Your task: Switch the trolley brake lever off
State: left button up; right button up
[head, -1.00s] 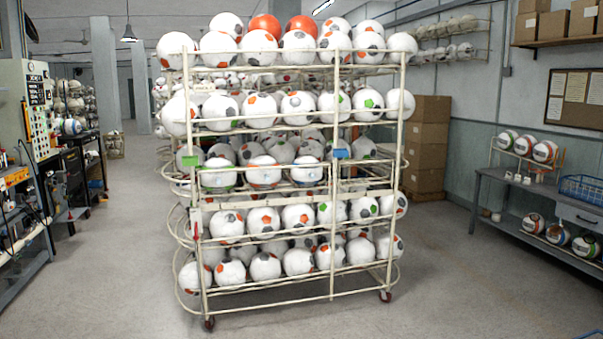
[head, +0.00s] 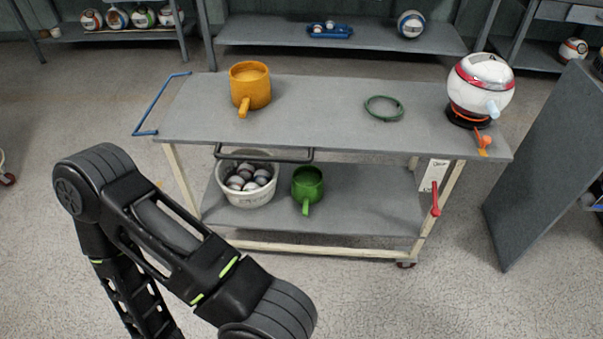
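The trolley (head: 320,115) stands ahead in the head view, with a grey top shelf, a grey lower shelf and cream legs. A red lever (head: 435,199) is on its right front leg, below a white label plate (head: 433,175) whose text is too small to read. The lever hangs near vertical. A small orange lever (head: 483,138) sits at the top shelf's right front corner. My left arm reaches in at the lower left, well apart from the red lever. Its gripper is outside the picture, and so is my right gripper.
The top shelf holds an orange pot (head: 250,86), a green ring (head: 384,108) and a white-and-red ball on a dark stand (head: 480,88). A white bucket (head: 246,183) and green pot (head: 307,188) stand below. A grey panel (head: 548,165) leans at right. Floor before the trolley is clear.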

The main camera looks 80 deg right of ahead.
aim_at(435, 212)
jog(key=j+z, duration=0.15)
jog(key=z, duration=3.55)
